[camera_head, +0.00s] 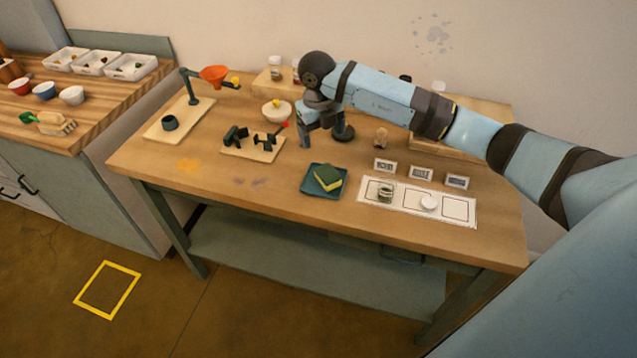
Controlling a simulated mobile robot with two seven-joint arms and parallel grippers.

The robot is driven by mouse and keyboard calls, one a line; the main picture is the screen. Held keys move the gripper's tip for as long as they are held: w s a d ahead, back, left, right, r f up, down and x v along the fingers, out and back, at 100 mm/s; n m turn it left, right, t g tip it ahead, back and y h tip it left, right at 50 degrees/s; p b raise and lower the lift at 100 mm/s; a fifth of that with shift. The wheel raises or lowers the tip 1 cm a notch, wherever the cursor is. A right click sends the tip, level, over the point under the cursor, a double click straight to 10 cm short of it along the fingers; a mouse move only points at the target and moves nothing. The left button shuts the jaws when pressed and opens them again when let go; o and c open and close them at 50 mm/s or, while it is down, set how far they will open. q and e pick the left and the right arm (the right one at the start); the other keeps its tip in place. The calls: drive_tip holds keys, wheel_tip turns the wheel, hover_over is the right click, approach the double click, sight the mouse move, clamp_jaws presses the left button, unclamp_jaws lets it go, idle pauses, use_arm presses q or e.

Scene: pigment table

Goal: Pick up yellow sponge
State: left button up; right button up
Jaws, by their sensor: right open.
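The yellow sponge (328,175) has a green layer and lies on a dark teal tray (313,186) near the front middle of the wooden table. My right gripper (323,137) is open and points down over the table, behind the sponge and slightly to its left in the picture. It is apart from the sponge and nothing shows between its fingers. My right arm reaches in from the right, above the back of the table. My left gripper is not in view.
Left are a board with black tools (236,136) and a stand with an orange funnel (215,74).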

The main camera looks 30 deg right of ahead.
hover_over(326, 170)
drive_tip(key=f, duration=0.8)
drive_tip(key=shift+w+a+p, duration=0.2)
drive_tip(key=shift+p, duration=0.2)
drive_tip(key=shift+s+f, duration=0.15)
drive_tip(key=shift+f, duration=0.65)
wheel_tip(326, 170, down, 4)
drive_tip(key=shift+s+d+f+p, duration=0.1)
drive_tip(key=shift+p, duration=0.45)
drive_tip(key=c, duration=1.1)
drive_tip(key=shift+r+b, duration=0.95)
drive_tip(key=shift+r, duration=9.15)
